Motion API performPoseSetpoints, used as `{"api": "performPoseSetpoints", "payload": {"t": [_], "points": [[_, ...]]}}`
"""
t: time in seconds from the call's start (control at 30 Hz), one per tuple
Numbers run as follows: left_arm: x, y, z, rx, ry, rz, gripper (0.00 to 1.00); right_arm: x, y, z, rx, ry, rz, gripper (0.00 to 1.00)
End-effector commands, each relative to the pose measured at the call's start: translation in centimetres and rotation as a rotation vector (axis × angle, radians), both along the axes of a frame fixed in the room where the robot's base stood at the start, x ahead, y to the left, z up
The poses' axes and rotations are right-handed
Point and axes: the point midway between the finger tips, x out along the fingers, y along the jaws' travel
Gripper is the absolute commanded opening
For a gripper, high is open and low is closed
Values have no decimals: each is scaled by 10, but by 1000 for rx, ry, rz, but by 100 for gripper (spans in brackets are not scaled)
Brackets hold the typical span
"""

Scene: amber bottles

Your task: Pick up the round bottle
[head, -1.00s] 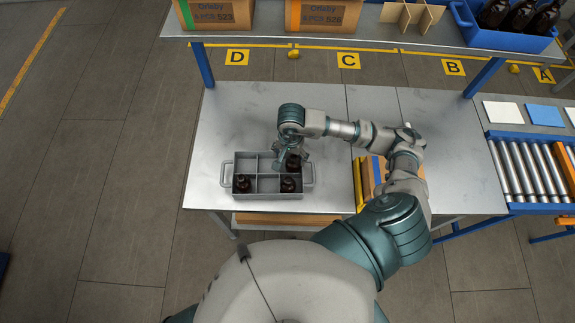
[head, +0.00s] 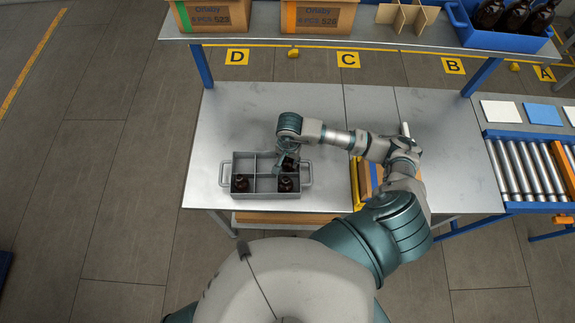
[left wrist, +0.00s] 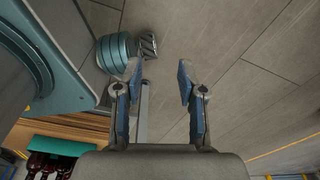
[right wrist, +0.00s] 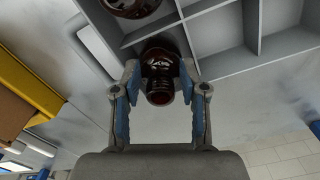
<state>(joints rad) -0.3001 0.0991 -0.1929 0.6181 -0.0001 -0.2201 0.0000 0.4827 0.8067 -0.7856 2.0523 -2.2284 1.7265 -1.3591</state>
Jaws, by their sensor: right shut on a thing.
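A grey divided crate (head: 265,196) stands on the metal table. Two dark amber bottles sit in its front row, one at the left (head: 241,183) and one farther right (head: 286,184). My right gripper (head: 286,162) is at the crate's back right compartment. In the right wrist view my right gripper (right wrist: 160,88) is shut on a dark amber bottle (right wrist: 160,70), one finger on each side of it. In the head view the gripper mostly hides this bottle; whether it is clear of the compartment floor I cannot tell. My left gripper (left wrist: 158,85) is open and empty, seen only in the left wrist view.
Yellow and brown boxes (head: 366,180) stand right of the crate, under my right arm. A raised shelf (head: 370,43) behind holds cartons and a blue bin of bottles (head: 500,38). A roller conveyor (head: 520,170) is at the right. The table left of the crate is clear.

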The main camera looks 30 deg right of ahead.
Motion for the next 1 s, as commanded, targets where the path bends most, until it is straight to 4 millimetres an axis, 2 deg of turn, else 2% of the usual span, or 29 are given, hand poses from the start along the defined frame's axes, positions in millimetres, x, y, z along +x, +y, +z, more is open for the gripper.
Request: {"api": "performPoseSetpoints", "payload": {"t": [0.07, 0.1, 0.23, 0.33, 0.47, 0.7, 0.83, 1.0], "points": [[0, -7, -1, -8, 0, 1, 40, -4, -5, -6, -11, 15, -5, 6], [0, -12, -1, -15, 0, 2, 40, -4, -5, -7, -12, 17, -5, 0], [0, -28, -1, -33, 0, -1, 40, -5, -2, -8, -19, 22, -6, 0], [0, -32, 2, -38, 0, -3, 40, -6, 0, -2, -24, 24, -6, 0], [0, -25, 16, -31, -1, -4, 40, -5, 2, 22, -23, 22, -4, 0], [2, -11, 42, -13, -4, -1, 40, -4, 4, 76, -18, 13, -4, 0], [2, -10, 48, -13, -4, 0, 40, -4, 4, 92, -16, 12, -3, 0], [2, -13, 49, -16, -5, 1, 40, -3, 5, 98, -16, 13, -3, 0]]}}
